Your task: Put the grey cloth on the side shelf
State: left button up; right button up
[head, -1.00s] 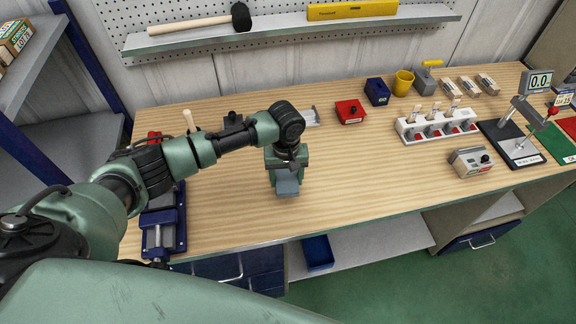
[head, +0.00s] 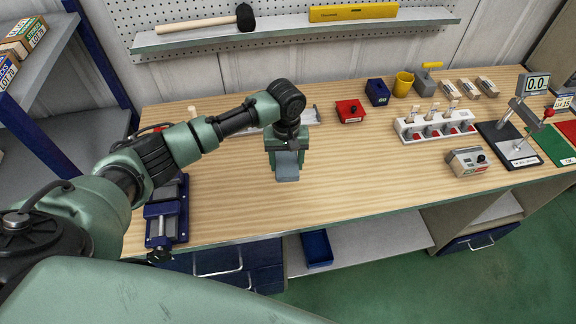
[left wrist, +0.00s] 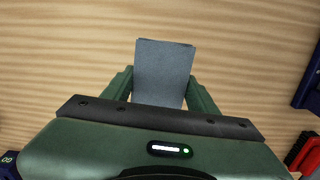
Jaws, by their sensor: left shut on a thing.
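The grey cloth (head: 288,171) is a small flat blue-grey rectangle, held over the wooden workbench in the head view. My left gripper (head: 286,152) is shut on it. In the left wrist view the cloth (left wrist: 163,72) sticks out between the two green fingers (left wrist: 160,92), with bare wood behind it. I cannot tell exactly how high it is above the bench. The side shelf (head: 85,135) is the grey shelving with blue posts at the left edge, partly hidden by my left arm. My right gripper is not in view.
Small boxes (head: 22,38) sit on the upper shelf board at far left. A blue vise (head: 166,215) stands at the bench's left end. A red box (head: 350,111) and a white rack (head: 436,126) stand to the right. The bench's middle front is clear.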

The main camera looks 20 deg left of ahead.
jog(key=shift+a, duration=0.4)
